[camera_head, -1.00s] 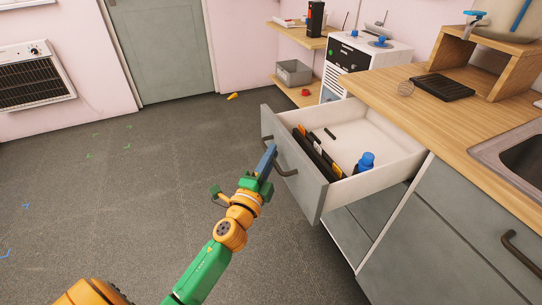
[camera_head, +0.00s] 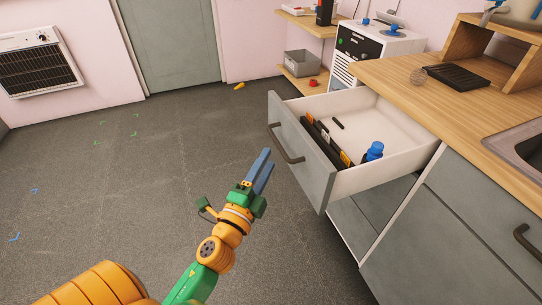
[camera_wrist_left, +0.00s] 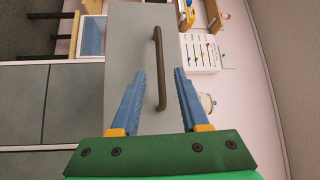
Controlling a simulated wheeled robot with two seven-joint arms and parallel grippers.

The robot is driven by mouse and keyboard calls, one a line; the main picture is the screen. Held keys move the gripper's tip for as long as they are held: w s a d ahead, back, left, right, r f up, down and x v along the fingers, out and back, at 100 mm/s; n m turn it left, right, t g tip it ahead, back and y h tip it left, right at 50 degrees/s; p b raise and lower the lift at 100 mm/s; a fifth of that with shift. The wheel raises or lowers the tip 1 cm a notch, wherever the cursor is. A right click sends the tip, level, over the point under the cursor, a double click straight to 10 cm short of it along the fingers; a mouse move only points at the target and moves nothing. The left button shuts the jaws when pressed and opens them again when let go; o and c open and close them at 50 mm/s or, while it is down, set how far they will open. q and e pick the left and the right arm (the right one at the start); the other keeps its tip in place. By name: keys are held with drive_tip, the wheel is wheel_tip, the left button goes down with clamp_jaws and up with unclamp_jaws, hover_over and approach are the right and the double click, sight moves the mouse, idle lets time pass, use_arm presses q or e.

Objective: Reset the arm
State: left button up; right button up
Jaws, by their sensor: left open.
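My left arm comes up from the bottom of the head view. My left gripper (camera_head: 266,170) has two blue fingers, spread apart with nothing between them. It is in front of the open drawer (camera_head: 305,165), apart from the dark handle (camera_head: 285,143). In the left wrist view the gripper (camera_wrist_left: 158,75) is open, and the drawer handle (camera_wrist_left: 159,68) shows beyond and between the fingers. My right gripper does not show in either view.
The drawer stands pulled out, holding a blue bottle (camera_head: 374,152) and several dark items. A wooden counter (camera_head: 460,110) with a black rack (camera_head: 458,76) lies above. The grey floor (camera_head: 120,190) to the left is largely clear.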

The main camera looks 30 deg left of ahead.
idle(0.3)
use_arm(q)
wheel_tip(320, 180, down, 20)
drive_tip(key=s+d+n+g+h, duration=0.1)
drive_tip(key=s+d+n+g, duration=0.1)
drive_tip(key=n+g, duration=0.3)
drive_tip(key=s+d+f+n+g+h, duration=0.15)
drive_tip(key=s+f+g, duration=0.55)
drive_tip(key=f, duration=0.7)
drive_tip(key=s+d+f+n+g, duration=0.1)
drive_tip(key=s+f+n+g, duration=0.1)
drive_tip(key=s+f, duration=0.35)
drive_tip(key=s+f+n+g, duration=0.1)
drive_tip(key=s+f+g, duration=0.1)
drive_tip(key=s, duration=0.7)
drive_tip(key=s+d+f+n+g, duration=0.1)
drive_tip(key=s+f+n, duration=0.1)
drive_tip(key=s+f, duration=0.35)
drive_tip(key=s+r+g+p, duration=0.1)
drive_tip(key=s+r+p, duration=0.3)
drive_tip(key=r+p, duration=1.1)
drive_tip(key=shift+a+r+n, duration=0.3)
drive_tip(key=shift+r+n, duration=0.15)
drive_tip(key=shift+r, duration=0.2)
